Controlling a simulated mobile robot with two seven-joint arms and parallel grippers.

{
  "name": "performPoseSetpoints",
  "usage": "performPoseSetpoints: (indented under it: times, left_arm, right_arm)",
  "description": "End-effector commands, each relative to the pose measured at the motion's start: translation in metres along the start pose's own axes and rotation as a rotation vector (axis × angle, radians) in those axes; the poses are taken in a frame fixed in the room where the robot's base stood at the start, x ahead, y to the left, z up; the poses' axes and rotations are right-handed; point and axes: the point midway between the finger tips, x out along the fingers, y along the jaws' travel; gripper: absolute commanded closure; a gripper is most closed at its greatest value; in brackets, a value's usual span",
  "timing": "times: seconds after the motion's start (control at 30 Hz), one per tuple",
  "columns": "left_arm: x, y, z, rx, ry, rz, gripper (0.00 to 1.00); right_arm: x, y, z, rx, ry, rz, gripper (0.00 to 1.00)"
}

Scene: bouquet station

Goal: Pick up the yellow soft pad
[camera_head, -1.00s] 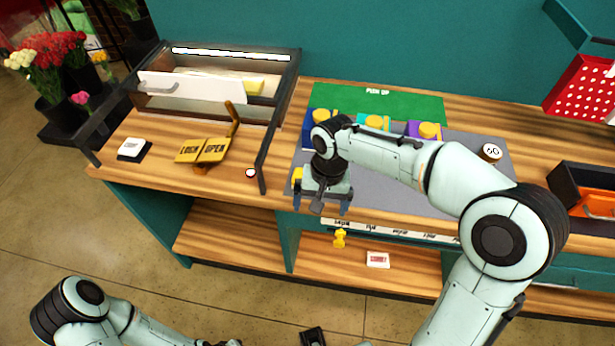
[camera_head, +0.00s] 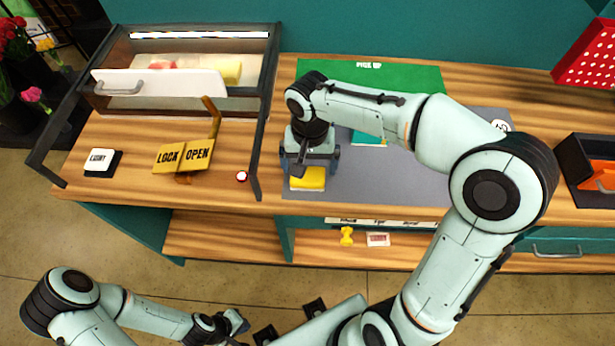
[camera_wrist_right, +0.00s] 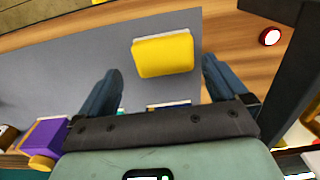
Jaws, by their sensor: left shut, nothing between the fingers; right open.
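The yellow soft pad (camera_head: 307,179) lies near the front left of the grey mat (camera_head: 350,185), with a pale edge along one side. It also shows in the right wrist view (camera_wrist_right: 163,56). My right gripper (camera_head: 311,160) is open just behind and above the pad in the head view. In the right wrist view, the pad lies ahead of the gap between its fingers (camera_wrist_right: 161,75), apart from both. My left gripper (camera_head: 238,322) is shut and empty, low in front of the counter.
A glass-fronted case (camera_head: 185,85) stands left of the mat, its dark frame close to the pad. A red-and-white button (camera_head: 242,176) and LOCK/OPEN sign (camera_head: 184,156) are nearby. A purple box (camera_wrist_right: 45,135) shows in the right wrist view. A black tray (camera_head: 590,160) stands far right.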

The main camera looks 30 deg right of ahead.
Motion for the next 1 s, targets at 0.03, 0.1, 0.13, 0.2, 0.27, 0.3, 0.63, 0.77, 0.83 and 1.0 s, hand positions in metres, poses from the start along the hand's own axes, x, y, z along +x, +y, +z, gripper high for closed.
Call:
performPoseSetpoints:
  times: [0.03, 0.1, 0.13, 0.2, 0.27, 0.3, 0.63, 0.77, 0.83, 1.0]
  left_arm:
    - [0.001, 0.0, 0.0, 0.0, 0.0, 0.0, 1.0]
    - [0.001, 0.0, 0.0, 0.0, 0.0, 0.0, 1.0]
    - [0.001, 0.0, 0.0, 0.0, 0.0, 0.0, 1.0]
    - [0.001, 0.0, 0.0, 0.0, 0.0, 0.0, 1.0]
    - [0.0, 0.0, 0.0, 0.0, 0.001, 0.0, 1.0]
    - [0.0, 0.0, -0.001, 0.001, 0.001, 0.0, 1.0]
    - [0.001, 0.0, 0.0, 0.0, 0.0, 0.0, 1.0]
    - [0.001, 0.0, 0.0, 0.0, 0.0, 0.0, 1.0]
    - [0.001, 0.0, 0.0, 0.0, 0.0, 0.0, 1.0]
    - [0.001, 0.0, 0.0, 0.0, 0.0, 0.0, 1.0]
  right_arm:
    - [0.005, 0.0, 0.0, 0.001, -0.001, 0.0, 0.0]
    - [0.009, 0.0, 0.0, 0.001, -0.001, 0.0, 0.0]
    - [0.01, 0.0, 0.0, 0.0, -0.001, 0.0, 0.0]
    - [0.015, -0.001, -0.001, 0.0, -0.001, 0.0, 0.0]
    - [0.024, -0.001, -0.002, -0.001, -0.002, 0.001, 0.0]
    - [0.03, -0.002, -0.002, -0.002, -0.003, 0.002, 0.0]
    - [0.061, -0.003, -0.004, -0.001, 0.001, -0.002, 0.0]
    - [0.06, -0.003, -0.004, -0.001, 0.001, -0.002, 0.0]
    - [0.06, -0.003, -0.004, -0.001, 0.001, -0.002, 0.1]
    - [0.06, -0.003, -0.004, -0.001, 0.002, -0.002, 0.36]
